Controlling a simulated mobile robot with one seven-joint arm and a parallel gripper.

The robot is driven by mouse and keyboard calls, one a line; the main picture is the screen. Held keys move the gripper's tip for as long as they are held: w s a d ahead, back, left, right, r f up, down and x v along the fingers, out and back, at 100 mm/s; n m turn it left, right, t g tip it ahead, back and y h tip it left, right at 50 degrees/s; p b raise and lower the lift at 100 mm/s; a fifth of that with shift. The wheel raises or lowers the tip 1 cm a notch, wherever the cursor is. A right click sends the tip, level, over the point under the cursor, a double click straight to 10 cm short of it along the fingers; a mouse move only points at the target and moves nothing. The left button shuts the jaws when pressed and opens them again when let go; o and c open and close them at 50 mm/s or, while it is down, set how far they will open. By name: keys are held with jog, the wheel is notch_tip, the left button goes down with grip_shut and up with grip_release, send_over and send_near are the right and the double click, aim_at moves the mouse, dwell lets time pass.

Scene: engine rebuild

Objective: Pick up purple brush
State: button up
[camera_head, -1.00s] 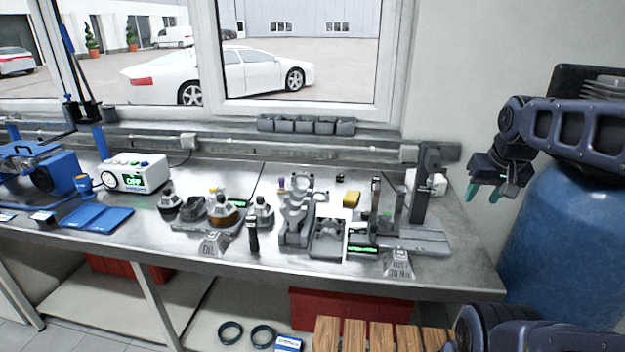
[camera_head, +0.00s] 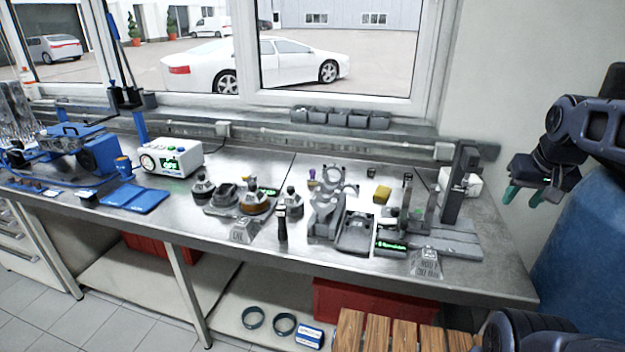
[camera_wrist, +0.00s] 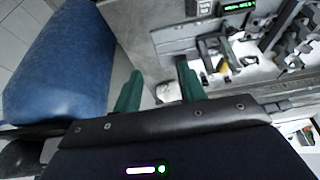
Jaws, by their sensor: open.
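A small purple item (camera_head: 311,174), which looks like the purple brush, stands near the back of the metal bench, behind the grey engine parts. It is small, and its lower part is partly hidden. My gripper (camera_head: 521,193) is at the right of the head view, raised beyond the right end of the bench and well apart from the purple item. Its green fingers are open and empty. They also show in the wrist view (camera_wrist: 158,76), with the bench end beyond them. I cannot make out the purple item in the wrist view.
A blue drum (camera_head: 585,245) and a wooden slatted top (camera_head: 400,335) are close by.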

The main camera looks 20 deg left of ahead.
jog(key=o, duration=0.5)
